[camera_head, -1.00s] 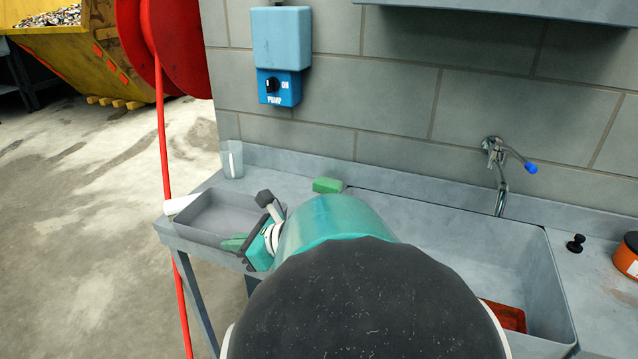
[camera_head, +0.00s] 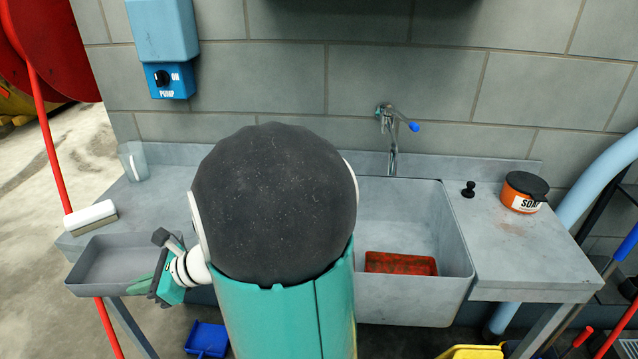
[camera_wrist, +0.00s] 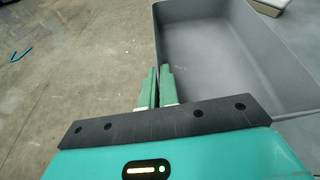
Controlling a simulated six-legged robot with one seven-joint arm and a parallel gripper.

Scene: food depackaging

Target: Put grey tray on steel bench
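The grey tray (camera_head: 92,258) is an empty, shallow rectangular box at the front left of the steel bench (camera_head: 165,200). In the head view it overlaps the bench's front edge; I cannot tell whether any of it touches the bench. My gripper (camera_head: 160,285) is at the tray's right side. In the wrist view the green fingers (camera_wrist: 158,88) close around one wall of the tray (camera_wrist: 225,60), with bare floor beside it.
A white-and-brown block (camera_head: 91,218) and a clear cup (camera_head: 133,162) stand on the bench's left part. The sink (camera_head: 410,300) holds a red tray (camera_head: 400,263). An orange soap tub (camera_head: 524,194) stands right.

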